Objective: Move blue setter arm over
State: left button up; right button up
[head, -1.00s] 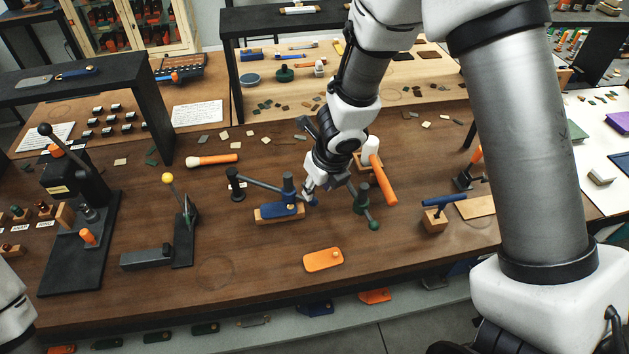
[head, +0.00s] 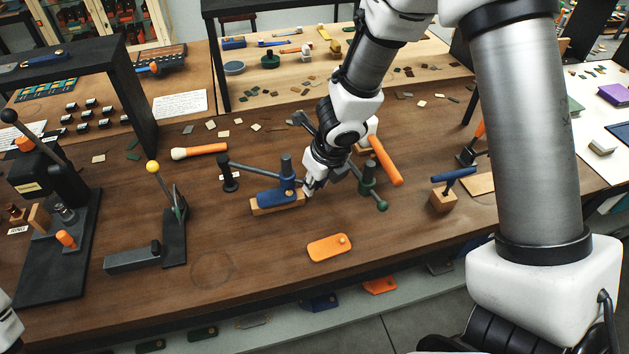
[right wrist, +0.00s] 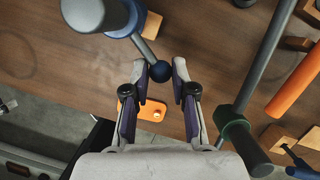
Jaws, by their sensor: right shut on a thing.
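The blue setter (head: 275,197) stands on a wooden block, with a grey upright post at its hub and a grey bar reaching left. A short grey rod with a dark blue ball (right wrist: 160,71) on its end comes out from the hub. My right gripper (head: 307,188) is at the right side of the setter. In the right wrist view its two fingers (right wrist: 157,88) stand either side of the blue ball, shut on it. The ball is mostly hidden by the gripper in the head view.
A green setter (head: 367,176) with a long grey bar stands close right of my gripper. A black post (head: 228,178) stands left. An orange plate (head: 329,247) lies in front. An orange-handled mallet (head: 385,160) is behind. The front middle of the table is mostly bare.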

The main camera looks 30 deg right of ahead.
jog(key=shift+a, duration=0.15)
jog(key=shift+s+a+b, duration=0.4)
jog(key=shift+a, duration=0.05)
pick_arm(q)
jog(key=shift+f+b, duration=0.4)
jog(key=shift+f, duration=0.4)
pick_arm(e)
jog(key=s+a, duration=0.1)
jog(key=a, duration=0.1)
jog(key=s+a, duration=0.1)
jog(key=a, duration=0.1)
jog(key=shift+s+a, duration=0.2)
